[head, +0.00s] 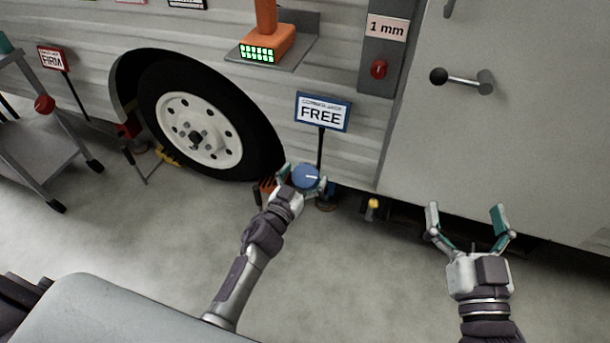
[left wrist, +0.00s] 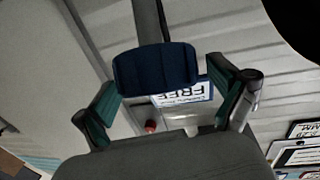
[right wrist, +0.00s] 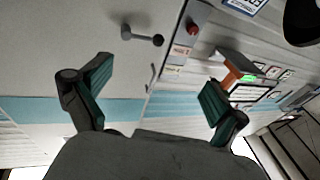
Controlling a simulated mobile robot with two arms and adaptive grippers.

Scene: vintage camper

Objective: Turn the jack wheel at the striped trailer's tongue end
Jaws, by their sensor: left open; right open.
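A round blue jack wheel (head: 306,176) with a white line on its top is low at the trailer's side, under a blue-framed sign (head: 322,112) that reads FREE. My left gripper (head: 304,182) is open, with its fingers on either side of the wheel. In the left wrist view the wheel (left wrist: 155,70) is dark blue, between the two fingers, with visible gaps beside it. My right gripper (head: 467,226) is open and empty in front of the trailer's lower right side. The pale trailer (head: 330,50) shows a teal stripe (right wrist: 140,111) in the right wrist view.
A tyre (head: 205,125) is left of the wheel. A red-framed FIRM sign (head: 54,58) and a grey cart (head: 40,135) stand further left. An orange device (head: 266,42) with green lights sits on a shelf above. A 1 mm panel (head: 387,28) and door handle (head: 462,79) are right.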

